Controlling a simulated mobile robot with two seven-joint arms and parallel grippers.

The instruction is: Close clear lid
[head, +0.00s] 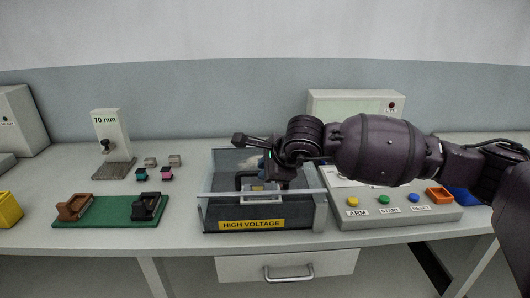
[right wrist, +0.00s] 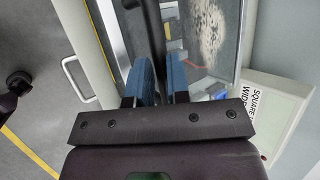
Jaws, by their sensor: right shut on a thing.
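The grey box marked HIGH VOLTAGE (head: 252,224) sits at the middle of the table's front. Its clear lid (head: 225,190) shows as a see-through panel with a pale edge over the box; how far it stands open I cannot tell. My right gripper (head: 268,172) reaches in from the right over the box. In the right wrist view its two blue fingers (right wrist: 158,82) are on either side of a dark bar (right wrist: 152,30), which looks like the lid's handle, and they are shut on it. The handle also shows in part in the head view (head: 240,180). My left gripper is not in view.
A button panel (head: 395,212) stands right of the box, with an orange bin (head: 440,196) behind. A green board (head: 108,212) with brown and black parts lies left. A 70 mm stand (head: 113,130) is behind it. A drawer (head: 288,265) is below.

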